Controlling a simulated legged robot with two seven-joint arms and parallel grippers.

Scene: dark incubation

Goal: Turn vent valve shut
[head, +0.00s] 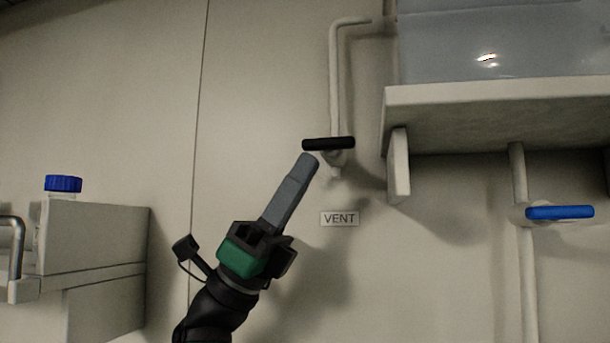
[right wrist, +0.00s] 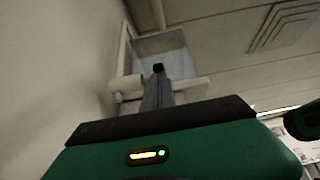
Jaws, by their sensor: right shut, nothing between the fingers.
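The vent valve's black handle (head: 328,143) sits level across the pipe (head: 335,80) on the wall, above the VENT label (head: 339,218). My right gripper (head: 308,162) reaches up from below, shut and empty, with its tips just under the left end of the handle. I cannot tell whether they touch it. In the right wrist view, the gripper fingers (right wrist: 158,92) point up, with a small dark end of something at their tips. My left gripper is not in view.
A shelf (head: 490,92) with a bracket (head: 399,165) juts out right of the vent valve. A blue valve handle (head: 560,212) is on another pipe at the right. The wall left of the valve is clear.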

